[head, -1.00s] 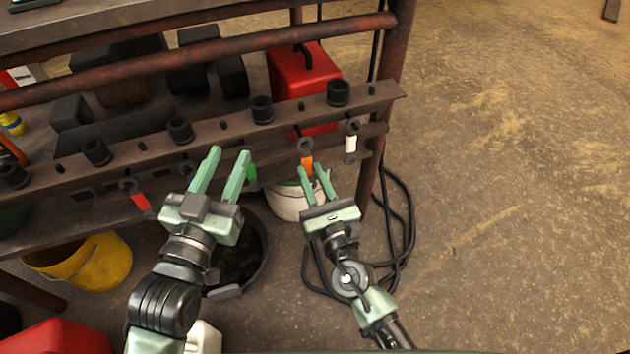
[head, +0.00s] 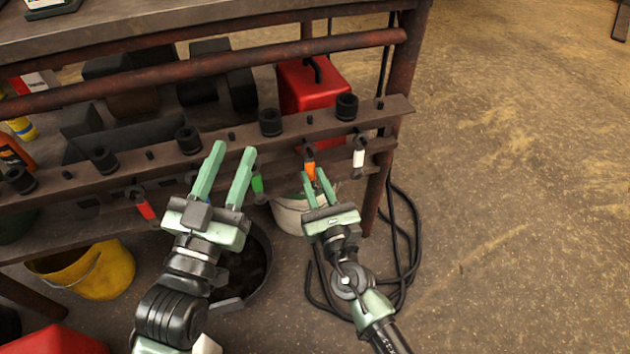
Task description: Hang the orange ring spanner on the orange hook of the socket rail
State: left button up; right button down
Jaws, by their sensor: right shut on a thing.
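The orange ring spanner (head: 310,168) shows in the head view in front of the lower bar of the socket rail (head: 228,140), with its dark ring end up. My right gripper (head: 315,179) is shut on its lower part from below. The orange hook cannot be made out, and I cannot tell whether the ring is around it or only in front of it. My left gripper (head: 234,151) is open and empty in front of the rail, left of a green-marked spanner (head: 258,185).
A white-marked spanner (head: 359,158) hangs to the right, a red-marked one (head: 145,208) to the left. Black sockets (head: 271,122) stand along the rail. A red box (head: 312,88), a yellow bucket (head: 92,272) and a white bucket (head: 292,214) are nearby.

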dwell(0.4)
jog(key=c, duration=1.2)
grip_release()
jog(key=shift+o, duration=0.2)
